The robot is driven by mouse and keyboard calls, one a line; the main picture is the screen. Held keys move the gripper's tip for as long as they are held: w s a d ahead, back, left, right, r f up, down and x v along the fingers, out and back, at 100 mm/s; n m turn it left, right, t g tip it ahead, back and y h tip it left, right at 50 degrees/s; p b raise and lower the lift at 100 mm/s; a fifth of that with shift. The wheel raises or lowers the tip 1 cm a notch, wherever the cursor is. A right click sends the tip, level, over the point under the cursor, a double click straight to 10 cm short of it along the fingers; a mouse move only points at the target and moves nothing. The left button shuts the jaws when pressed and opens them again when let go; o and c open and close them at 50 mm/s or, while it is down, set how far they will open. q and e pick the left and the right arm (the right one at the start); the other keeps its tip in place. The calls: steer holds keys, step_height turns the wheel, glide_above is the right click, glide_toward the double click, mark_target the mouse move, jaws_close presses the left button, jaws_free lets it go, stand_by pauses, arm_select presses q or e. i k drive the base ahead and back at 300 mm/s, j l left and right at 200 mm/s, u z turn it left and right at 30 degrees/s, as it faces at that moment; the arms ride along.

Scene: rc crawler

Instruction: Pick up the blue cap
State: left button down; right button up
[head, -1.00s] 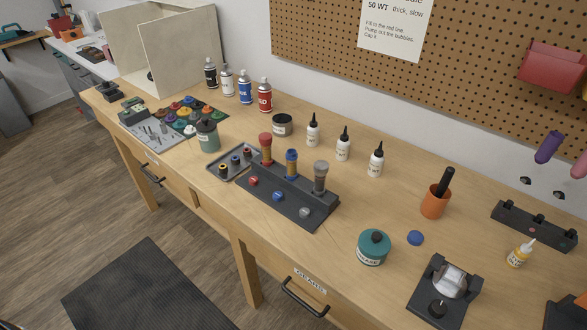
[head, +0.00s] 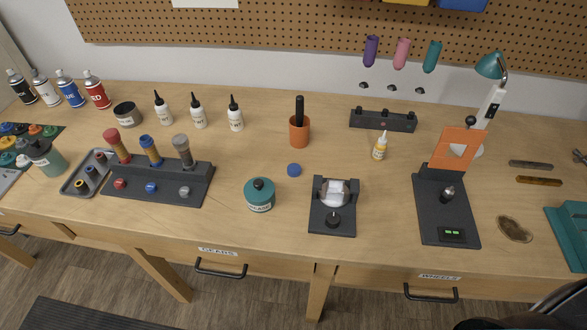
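A small round blue cap (head: 294,170) lies alone on the wooden bench, between the teal grease jar (head: 260,199) and the orange cup. Another small blue cap-like piece (head: 151,188) sits in the front row of the dark shock stand (head: 115,192), between a red one (head: 120,184) and a grey one (head: 185,191). A shock with a blue top (head: 150,148) stands behind it. Neither of my grippers is in view. Only a dark rounded shape, perhaps part of me, shows at the bottom right edge.
The orange cup (head: 299,134) with a black tool stands behind the loose cap. A dark fixture with a white piece (head: 334,196) is at its front right. White bottles (head: 198,112) stand at the back. Bench around the loose cap is clear.

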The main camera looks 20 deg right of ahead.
mark_target(294, 170)
steer(key=j+z, duration=0.15)
steer(key=j, duration=0.55)
steer(key=k+j+z, duration=0.15)
steer(key=j, duration=0.5)
